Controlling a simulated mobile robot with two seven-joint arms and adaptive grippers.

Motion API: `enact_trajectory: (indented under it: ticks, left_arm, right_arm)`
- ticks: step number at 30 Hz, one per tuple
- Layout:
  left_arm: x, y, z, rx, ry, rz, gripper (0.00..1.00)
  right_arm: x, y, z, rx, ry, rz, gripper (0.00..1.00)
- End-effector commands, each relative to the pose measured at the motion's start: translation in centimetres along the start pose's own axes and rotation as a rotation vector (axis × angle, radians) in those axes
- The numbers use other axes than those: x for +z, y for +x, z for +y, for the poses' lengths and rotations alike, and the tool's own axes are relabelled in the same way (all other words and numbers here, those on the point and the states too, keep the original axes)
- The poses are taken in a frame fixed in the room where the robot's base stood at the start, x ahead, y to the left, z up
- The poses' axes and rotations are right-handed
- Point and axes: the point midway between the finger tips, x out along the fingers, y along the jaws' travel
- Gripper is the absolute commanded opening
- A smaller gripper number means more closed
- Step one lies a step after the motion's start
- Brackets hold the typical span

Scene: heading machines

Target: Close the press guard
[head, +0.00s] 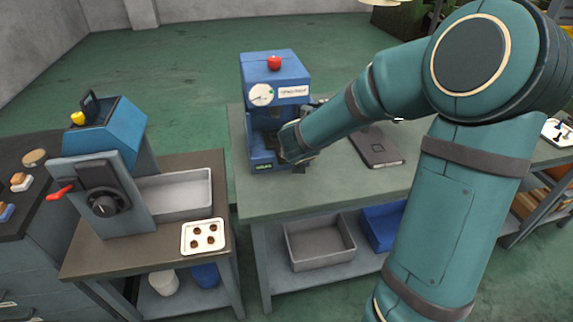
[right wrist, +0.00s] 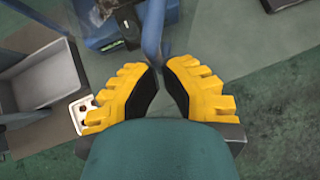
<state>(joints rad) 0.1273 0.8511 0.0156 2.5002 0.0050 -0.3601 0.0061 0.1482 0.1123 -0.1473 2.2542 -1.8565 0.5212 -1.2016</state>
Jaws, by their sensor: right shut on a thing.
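The blue press (head: 275,92) stands on the grey-green workbench, with a red knob on top, a round dial and a white label on its front. My right arm reaches in from the right, and its gripper (head: 296,147) is at the press's open front, partly hidden by the wrist. In the right wrist view, the yellow fingers of my right gripper (right wrist: 158,72) close on a blue bar (right wrist: 152,32) in front of the press body (right wrist: 100,25). The bar looks like part of the press guard; the guard's full outline is hidden. My left gripper is not in view.
A dark flat case (head: 377,147) lies on the workbench (head: 340,185) right of the press. Left of it stands another blue-grey machine (head: 115,150) with a grey tray (head: 185,192) and a white plate (head: 203,250) of small parts. Bins (head: 318,245) sit on the lower shelf.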

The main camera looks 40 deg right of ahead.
Motion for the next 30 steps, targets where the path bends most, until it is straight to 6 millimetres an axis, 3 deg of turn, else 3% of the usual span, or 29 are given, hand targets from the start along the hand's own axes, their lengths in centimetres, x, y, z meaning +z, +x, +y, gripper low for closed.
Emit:
enact_trajectory:
  ticks: [3,15,30]
  left_arm:
    - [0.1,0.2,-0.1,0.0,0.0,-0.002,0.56]
    - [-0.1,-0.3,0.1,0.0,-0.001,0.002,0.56]
    - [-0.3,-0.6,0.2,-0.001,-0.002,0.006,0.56]
  right_arm:
    - [1.3,1.3,-1.3,0.07,-0.072,-0.001,0.0]
    - [4.7,4.5,-2.8,0.066,-0.067,0.001,0.0]
    - [5.9,5.8,-3.1,0.066,-0.065,0.0,0.0]
